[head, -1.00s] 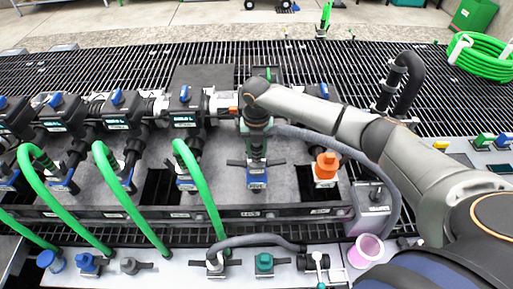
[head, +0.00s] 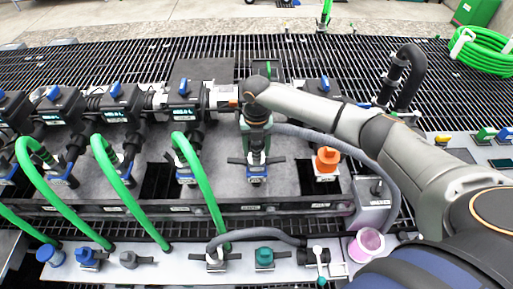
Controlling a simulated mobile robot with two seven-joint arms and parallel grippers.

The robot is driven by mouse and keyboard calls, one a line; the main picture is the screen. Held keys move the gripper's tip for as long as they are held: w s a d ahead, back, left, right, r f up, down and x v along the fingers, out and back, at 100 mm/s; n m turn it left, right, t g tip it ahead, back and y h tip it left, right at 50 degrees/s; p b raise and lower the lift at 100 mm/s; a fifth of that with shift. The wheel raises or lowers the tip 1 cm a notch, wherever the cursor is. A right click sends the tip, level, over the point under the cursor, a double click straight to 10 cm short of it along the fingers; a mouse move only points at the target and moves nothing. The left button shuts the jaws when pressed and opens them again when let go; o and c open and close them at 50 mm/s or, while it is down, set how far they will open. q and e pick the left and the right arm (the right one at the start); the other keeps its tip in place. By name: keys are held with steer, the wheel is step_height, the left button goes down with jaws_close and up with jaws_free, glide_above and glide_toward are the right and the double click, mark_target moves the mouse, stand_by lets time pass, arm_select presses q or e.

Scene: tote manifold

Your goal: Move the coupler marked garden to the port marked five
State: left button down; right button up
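My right gripper (head: 256,150) points down over a blue-based port (head: 257,176) in the middle of the manifold (head: 225,172). A dark fitting with side handles is between the fingers and the port. Whether the fingers grip it cannot be told. An orange cap (head: 327,160) sits on the port to the right. Green hoses (head: 202,178) join ports to the left. A teal coupler (head: 264,257) and a grey coupler (head: 216,259) with a grey hose stand on the front rail. The garden and five markings are too small to read. My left gripper is not in view.
The front rail (head: 180,268) also carries a blue cap (head: 50,257), a blue coupler (head: 90,258) and a grey one (head: 135,259). A pink cup (head: 366,244) stands at its right end. Dark grating lies behind the manifold. A coiled green hose (head: 484,52) lies far right.

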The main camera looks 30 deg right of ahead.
steer(key=shift+o, duration=0.5)
step_height(320, 180, up, 12)
steer(key=shift+r, duration=0.25)
stand_by(0.3)
